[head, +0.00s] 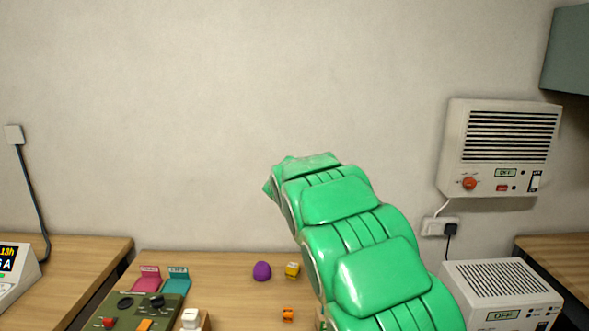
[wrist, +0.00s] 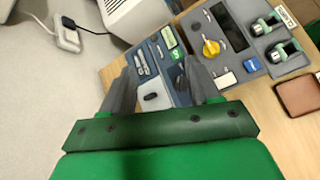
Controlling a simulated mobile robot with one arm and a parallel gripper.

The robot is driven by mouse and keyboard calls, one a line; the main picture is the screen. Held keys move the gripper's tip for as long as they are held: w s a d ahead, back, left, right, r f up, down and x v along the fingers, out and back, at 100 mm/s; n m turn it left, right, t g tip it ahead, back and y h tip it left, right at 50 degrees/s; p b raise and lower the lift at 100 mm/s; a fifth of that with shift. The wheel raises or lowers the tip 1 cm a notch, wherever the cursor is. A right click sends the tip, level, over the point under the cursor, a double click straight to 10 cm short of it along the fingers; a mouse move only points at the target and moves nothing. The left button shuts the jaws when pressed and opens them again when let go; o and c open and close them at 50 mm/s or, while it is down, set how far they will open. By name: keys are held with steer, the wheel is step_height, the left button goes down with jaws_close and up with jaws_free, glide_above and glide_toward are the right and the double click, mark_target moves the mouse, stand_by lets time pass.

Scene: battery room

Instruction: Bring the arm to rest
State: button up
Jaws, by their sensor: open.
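My green arm (head: 365,250) rises from the lower right of the head view and ends at mid-height in front of the wall. My gripper's fingers are not distinguishable there. In the wrist view my gripper (wrist: 159,68) shows two grey fingers spread apart on a green mount. Nothing is held between them. Beyond the fingers lies a blue-grey panel (wrist: 165,50) with switches and a green label, partly hidden by the fingers.
A grey panel (wrist: 232,45) with a yellow knob stands beside it. A brown tray (wrist: 298,95) lies at right. The head view shows a purple object (head: 262,271), a yellow block (head: 292,270), a wall unit (head: 500,147) and a white box (head: 502,290) near the arm.

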steer(key=s+d+r+m+g+y, duration=0.1)
steer(key=s+r+m+y, duration=0.15)
steer(key=s, duration=0.85)
steer(key=s+d+r+m+g+y, duration=0.15)
steer(key=s+m, duration=0.25)
steer(key=s, duration=0.7)
steer(key=s+a+f+m+y, duration=0.1)
steer(key=s+a+m+y, duration=0.2)
steer(key=s, duration=0.9)
steer(key=s+a+m+y, duration=0.2)
steer(key=s+a+m, duration=0.1)
steer(key=s, duration=1)
steer(key=shift+a+f+m+y, duration=0.35)
steer(key=shift+a+y, duration=0.05)
steer(key=shift+t, duration=0.25)
